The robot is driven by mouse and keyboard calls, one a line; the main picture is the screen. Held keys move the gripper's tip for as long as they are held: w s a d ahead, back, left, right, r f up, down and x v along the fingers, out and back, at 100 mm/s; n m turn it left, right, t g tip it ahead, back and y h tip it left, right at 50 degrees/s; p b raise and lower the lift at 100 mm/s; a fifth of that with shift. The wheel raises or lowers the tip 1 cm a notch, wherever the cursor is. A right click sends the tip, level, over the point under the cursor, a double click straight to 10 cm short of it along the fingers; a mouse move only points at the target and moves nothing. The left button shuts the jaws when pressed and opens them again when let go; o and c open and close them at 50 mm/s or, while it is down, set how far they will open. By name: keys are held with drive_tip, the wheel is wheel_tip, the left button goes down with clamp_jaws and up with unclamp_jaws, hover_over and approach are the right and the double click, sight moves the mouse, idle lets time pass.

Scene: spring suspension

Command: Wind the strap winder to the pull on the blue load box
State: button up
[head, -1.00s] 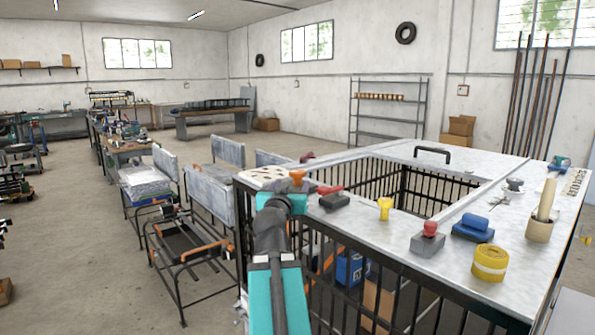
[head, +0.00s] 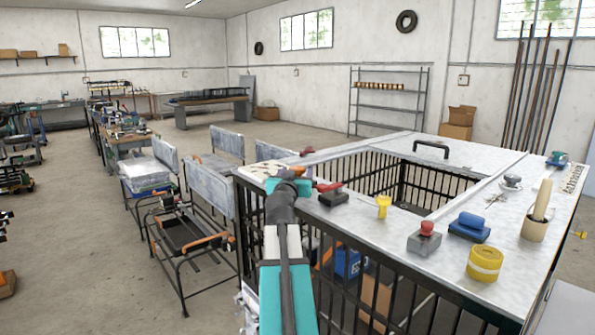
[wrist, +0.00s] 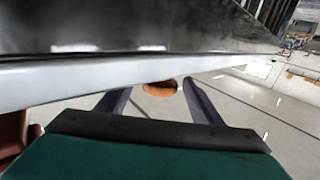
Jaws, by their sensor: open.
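My gripper (head: 290,185) reaches to the near left corner of the metal-topped cage bench. In the wrist view its two dark fingers (wrist: 157,103) are apart, with an orange knob (wrist: 160,88) showing beyond and between them. I cannot tell whether they touch it. A red-handled dark device (head: 332,195) stands just right of my gripper; I cannot tell which part is the strap winder. The blue load box (head: 350,262) is low inside the cage, partly behind bars.
The bench top (head: 400,232) carries a yellow funnel-like piece (head: 383,206), a red-knobbed block (head: 425,237), a blue block (head: 469,226) and a yellow tape roll (head: 485,263). Grey chairs (head: 207,195) stand close on the left.

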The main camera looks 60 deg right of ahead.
drive_tip(key=shift+x, duration=0.9)
drive_tip(key=c, duration=1.1)
drive_tip(key=shift+o, duration=0.2)
drive_tip(key=b, duration=0.3)
drive_tip(key=shift+w+f+g, duration=0.1)
drive_tip(key=shift+f+g, duration=0.1)
drive_tip(key=shift+g, duration=0.1)
drive_tip(key=m+g+h+b, duration=0.1)
drive_tip(key=m+g+b, duration=0.1)
drive_tip(key=b, duration=0.5)
drive_tip(key=shift+b, duration=0.35)
drive_tip(key=shift+r+m+g+b, duration=0.15)
drive_tip(key=shift+m+g+b, duration=0.25)
drive_tip(key=shift+g+b, duration=0.6)
